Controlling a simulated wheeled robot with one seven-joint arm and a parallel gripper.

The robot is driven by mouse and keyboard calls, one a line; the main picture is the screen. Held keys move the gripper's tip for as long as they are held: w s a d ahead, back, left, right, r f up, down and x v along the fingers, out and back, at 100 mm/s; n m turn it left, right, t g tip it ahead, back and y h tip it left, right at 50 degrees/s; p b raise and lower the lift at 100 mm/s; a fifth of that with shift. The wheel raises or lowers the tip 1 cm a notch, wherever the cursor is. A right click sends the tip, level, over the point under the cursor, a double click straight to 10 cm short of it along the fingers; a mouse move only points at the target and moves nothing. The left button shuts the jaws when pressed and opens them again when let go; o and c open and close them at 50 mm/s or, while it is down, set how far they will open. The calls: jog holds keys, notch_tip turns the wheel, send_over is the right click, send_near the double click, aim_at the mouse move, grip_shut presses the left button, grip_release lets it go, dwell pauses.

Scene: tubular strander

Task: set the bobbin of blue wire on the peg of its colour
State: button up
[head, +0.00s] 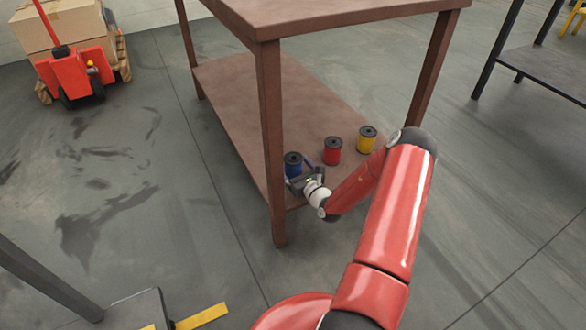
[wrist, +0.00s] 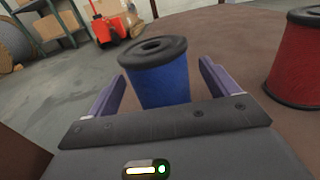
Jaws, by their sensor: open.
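The bobbin of blue wire (head: 292,166) stands upright on the lower shelf of a brown table, near the table's front leg. It has black flanges and a hole in its top. My gripper (head: 307,178) is at the shelf beside it. In the wrist view the blue bobbin (wrist: 161,75) stands between the two purple fingers of my open gripper (wrist: 158,88), with a gap on the right side. The fingers are not closed on it. No peg can be made out in either view.
A red bobbin (head: 332,151) and a yellow bobbin (head: 367,139) stand on the same shelf (head: 235,105), to the right. The brown table's top (head: 340,12) is above and its legs frame the shelf. A red pallet truck (head: 75,70) with boxes stands at the back left.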

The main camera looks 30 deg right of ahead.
jog(key=shift+w+a, duration=0.15)
jog(key=shift+w, duration=1.1)
jog(key=c, duration=1.2)
jog(key=shift+c, duration=0.5)
jog(key=shift+r, duration=0.1)
